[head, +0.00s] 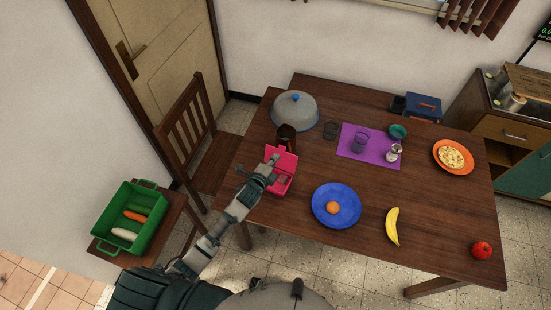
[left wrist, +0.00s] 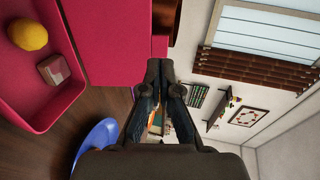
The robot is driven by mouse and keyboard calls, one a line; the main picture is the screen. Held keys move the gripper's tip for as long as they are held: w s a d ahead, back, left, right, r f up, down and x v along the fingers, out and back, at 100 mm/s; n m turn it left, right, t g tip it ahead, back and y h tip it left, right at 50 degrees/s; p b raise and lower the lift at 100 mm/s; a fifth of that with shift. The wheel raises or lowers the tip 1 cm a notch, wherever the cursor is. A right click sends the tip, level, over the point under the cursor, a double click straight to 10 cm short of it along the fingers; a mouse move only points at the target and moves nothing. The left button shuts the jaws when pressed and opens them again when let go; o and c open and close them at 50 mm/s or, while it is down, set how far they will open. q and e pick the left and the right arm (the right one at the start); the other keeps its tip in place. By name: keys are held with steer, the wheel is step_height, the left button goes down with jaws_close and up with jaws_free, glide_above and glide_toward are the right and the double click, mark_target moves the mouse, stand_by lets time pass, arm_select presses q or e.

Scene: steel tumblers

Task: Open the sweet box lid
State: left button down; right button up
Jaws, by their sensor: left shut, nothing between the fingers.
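The pink sweet box (head: 284,187) stands near the left edge of the wooden table, partly hidden by my left gripper (head: 270,170). Its lid (head: 283,157) is raised at the back, so the box is open. In the left wrist view the box tray (left wrist: 50,103) holds a yellow round sweet (left wrist: 27,34) and a small pinkish block (left wrist: 54,69). The lid (left wrist: 112,45) is beside it in that view. My left gripper (left wrist: 166,72) is shut and empty, close to the lid; I cannot tell whether it touches. My right gripper is not in view.
A dark brown cup (head: 286,137) and a grey dome (head: 295,111) stand behind the box. A blue plate (head: 336,220) lies to its right. A purple mat (head: 355,152) is farther back. A chair (head: 190,125) and green crate (head: 140,230) are left of the table.

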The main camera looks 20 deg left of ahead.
arm_select(q)
steer(key=v, duration=1)
steer(key=s+a+f+n+g+y, duration=0.1)
steer(key=s+f+n+g, duration=0.25)
steer(key=s+n, duration=0.35)
steer(key=s+a+f+n+g+y, duration=0.15)
steer(key=s+n+g, duration=0.3)
steer(key=s, duration=0.55)
steer(key=s+f+n+g, duration=0.35)
steer(key=s+n, duration=0.25)
steer(key=s, duration=0.2)
steer(key=s+f+g, duration=0.1)
steer(key=s+f, duration=0.1)
steer(key=f, duration=1.2)
steer(key=s+f+g, duration=0.1)
steer(key=s+f, duration=0.1)
steer(key=f, duration=1.3)
steer(key=s+a+f, duration=0.3)
steer(key=s+f, duration=1)
steer(key=s, duration=0.3)
steer(key=shift+s+f, duration=0.3)
steer(key=shift+f, duration=0.05)
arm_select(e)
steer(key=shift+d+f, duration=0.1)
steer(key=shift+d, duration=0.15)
